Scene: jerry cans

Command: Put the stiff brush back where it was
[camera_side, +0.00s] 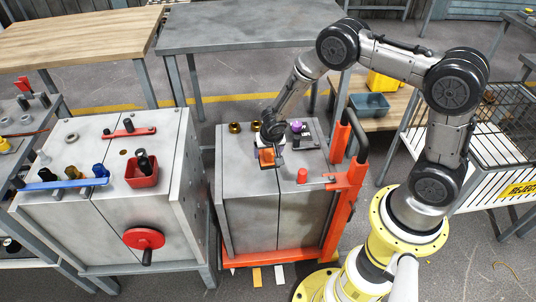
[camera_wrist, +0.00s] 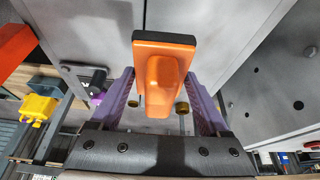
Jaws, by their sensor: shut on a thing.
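The stiff brush, an orange block with a rounded grip and a black edge (camera_wrist: 163,70), is between the two purple fingers of my gripper (camera_wrist: 160,85) in the wrist view. In the side view the brush (camera_side: 267,158) shows as a small orange piece under my gripper (camera_side: 268,146), over the top of the right grey cabinet (camera_side: 240,180). My gripper is shut on the brush. I cannot tell whether the brush touches the cabinet top. Its underside is hidden.
The left cabinet holds a red tray (camera_side: 141,174) and a blue bar (camera_side: 60,183).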

